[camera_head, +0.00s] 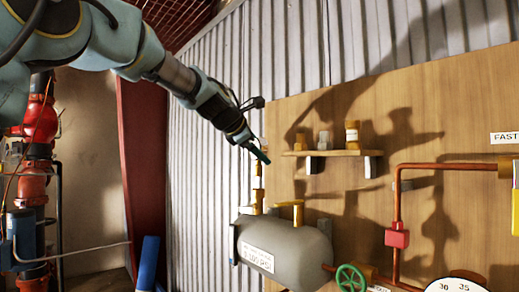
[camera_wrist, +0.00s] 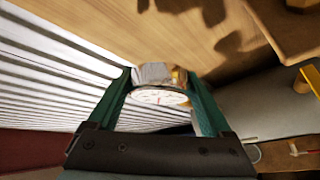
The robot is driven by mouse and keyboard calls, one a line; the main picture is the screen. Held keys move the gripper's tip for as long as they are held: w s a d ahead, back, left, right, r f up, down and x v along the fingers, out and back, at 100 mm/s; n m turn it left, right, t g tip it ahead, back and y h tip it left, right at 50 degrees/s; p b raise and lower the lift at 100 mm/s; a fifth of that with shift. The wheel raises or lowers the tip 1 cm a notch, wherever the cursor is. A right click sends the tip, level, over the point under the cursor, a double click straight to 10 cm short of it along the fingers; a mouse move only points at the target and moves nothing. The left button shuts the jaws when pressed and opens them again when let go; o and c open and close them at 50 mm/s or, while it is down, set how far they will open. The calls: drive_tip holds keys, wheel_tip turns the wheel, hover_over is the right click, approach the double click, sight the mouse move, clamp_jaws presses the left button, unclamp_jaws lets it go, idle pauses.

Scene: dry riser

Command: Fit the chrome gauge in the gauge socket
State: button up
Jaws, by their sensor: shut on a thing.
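My gripper (camera_head: 262,154) is above the left end of a grey tank (camera_head: 290,250). In the wrist view its green fingers (camera_wrist: 160,100) are shut on the chrome gauge (camera_wrist: 153,74), whose white dial faces the camera. A bit of brass shows behind the gauge. In the head view the gauge cannot be made out clearly at the fingertips. A slim brass upright (camera_head: 258,198) rises from the tank's left end, just below my gripper. I cannot tell whether it is the gauge socket, or whether the gauge touches it.
A wooden shelf (camera_head: 335,153) with several small fittings is on the board at right. A yellow T-handle (camera_head: 291,205) stands on the tank. A green handwheel (camera_head: 351,278), copper pipe (camera_head: 397,210) and large dial (camera_head: 457,285) are at lower right. Corrugated wall (camera_head: 205,170) lies behind.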

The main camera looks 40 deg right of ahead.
sight(257, 165)
drive_tip(key=shift+f+b, duration=1.8)
drive_tip(key=shift+f, duration=0.8)
drive_tip(key=o, duration=1.4)
drive_tip(key=b+v, duration=0.3)
drive_tip(key=v, duration=0.8)
drive_tip(key=shift+b, duration=0.3)
drive_tip(key=shift+f, duration=0.15)
